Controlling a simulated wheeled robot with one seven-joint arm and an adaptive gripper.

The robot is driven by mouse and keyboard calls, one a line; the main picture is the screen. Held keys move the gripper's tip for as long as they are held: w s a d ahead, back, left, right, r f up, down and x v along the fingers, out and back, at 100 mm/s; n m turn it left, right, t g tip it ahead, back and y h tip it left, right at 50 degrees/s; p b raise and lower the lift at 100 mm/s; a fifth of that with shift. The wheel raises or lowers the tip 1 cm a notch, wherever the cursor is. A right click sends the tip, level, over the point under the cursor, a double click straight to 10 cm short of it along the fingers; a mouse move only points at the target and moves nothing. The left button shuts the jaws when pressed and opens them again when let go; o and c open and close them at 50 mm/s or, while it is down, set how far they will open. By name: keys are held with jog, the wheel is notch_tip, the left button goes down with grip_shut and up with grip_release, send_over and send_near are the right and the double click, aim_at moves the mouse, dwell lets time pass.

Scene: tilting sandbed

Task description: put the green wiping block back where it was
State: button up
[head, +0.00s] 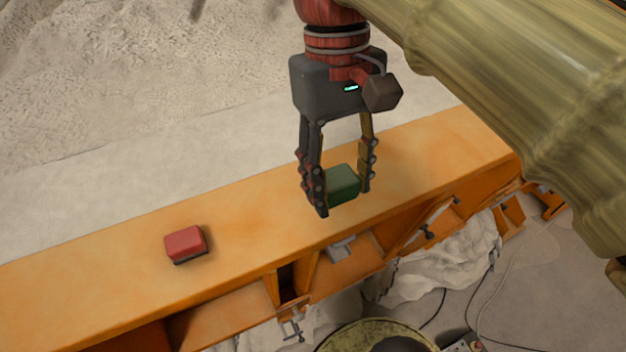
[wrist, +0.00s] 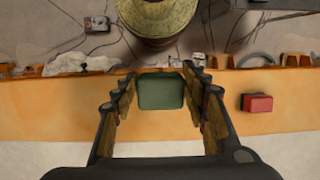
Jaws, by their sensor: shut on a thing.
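The green wiping block (head: 343,184) is between the fingers of my gripper (head: 343,192), which is shut on it. The block is over the orange beam (head: 245,215), near its front edge; I cannot tell whether it touches the surface or hangs just above it. In the wrist view the green block (wrist: 162,91) sits between both fingers of my gripper (wrist: 160,92). Parts of its sides are hidden by the fingers.
A red block (head: 185,243) with a dark base lies on the beam to the left; it also shows in the wrist view (wrist: 257,103). Pale sand (head: 120,90) lies behind the beam. Clamps (head: 292,325) and a round drum (head: 375,335) are in front. The beam between the blocks is clear.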

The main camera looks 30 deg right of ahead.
jog(key=w+f, duration=0.2)
jog(key=w, duration=0.1)
jog(key=w+f+p, duration=0.1)
jog(key=w+f, duration=0.1)
jog(key=f, duration=0.1)
jog(key=w+d+f, duration=0.1)
jog(key=w+f, duration=0.1)
jog(key=w, duration=0.1)
jog(key=shift+w+f+p, duration=0.25)
jog(key=shift+w+p, duration=0.05)
jog(key=shift+w, duration=0.05)
jog(key=shift+w+f, duration=0.1)
jog(key=shift+f, duration=1.55)
jog(key=shift+f, duration=0.3)
jog(key=o, duration=1.3)
jog(key=shift+o, duration=0.2)
